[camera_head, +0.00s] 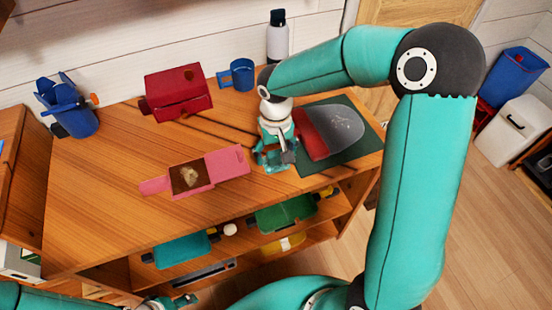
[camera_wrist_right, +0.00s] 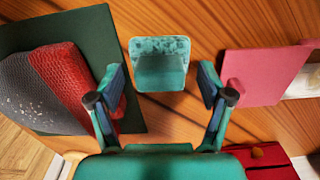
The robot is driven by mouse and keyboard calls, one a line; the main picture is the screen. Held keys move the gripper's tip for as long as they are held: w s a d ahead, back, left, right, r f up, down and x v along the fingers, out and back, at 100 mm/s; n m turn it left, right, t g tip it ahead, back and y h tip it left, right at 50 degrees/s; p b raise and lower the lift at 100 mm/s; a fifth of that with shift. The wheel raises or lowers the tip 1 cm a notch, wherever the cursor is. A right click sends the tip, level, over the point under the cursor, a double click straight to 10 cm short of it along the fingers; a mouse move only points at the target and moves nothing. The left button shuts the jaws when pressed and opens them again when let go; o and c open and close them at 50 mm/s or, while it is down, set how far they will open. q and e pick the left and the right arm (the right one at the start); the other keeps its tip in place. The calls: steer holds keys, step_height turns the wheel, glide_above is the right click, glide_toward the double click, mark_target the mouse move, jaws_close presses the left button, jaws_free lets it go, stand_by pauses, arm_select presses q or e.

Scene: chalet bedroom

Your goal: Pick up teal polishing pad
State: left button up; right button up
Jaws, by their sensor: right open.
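The teal polishing pad (camera_wrist_right: 160,72) lies on the wooden table, a small block with a speckled, lighter face along one edge. In the right wrist view it sits ahead of and between the two fingers of my right gripper (camera_wrist_right: 160,95), with a gap on both sides. My right gripper (camera_head: 274,160) is open and points down over the table between the pink box and the dark green mat. In the head view the gripper largely hides the pad. My left gripper (camera_head: 172,302) shows only partly at the bottom edge, and its jaws are unclear.
A pink box (camera_head: 228,162) stands left of the right gripper. A red and grey shoe-like piece (camera_head: 328,130) rests on a dark green mat (camera_head: 358,152) to its right. A red box (camera_head: 178,92), blue mug (camera_head: 238,74) and bottle (camera_head: 278,40) stand behind. The table's left front is clear.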

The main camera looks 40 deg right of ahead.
mark_target(276, 153)
steer(key=shift+f, duration=0.3)
steer(key=c, duration=1)
steer(key=shift+c, duration=0.2)
steer(key=shift+r, duration=0.1)
step_height(276, 153, up, 20)
steer(key=p, duration=0.1)
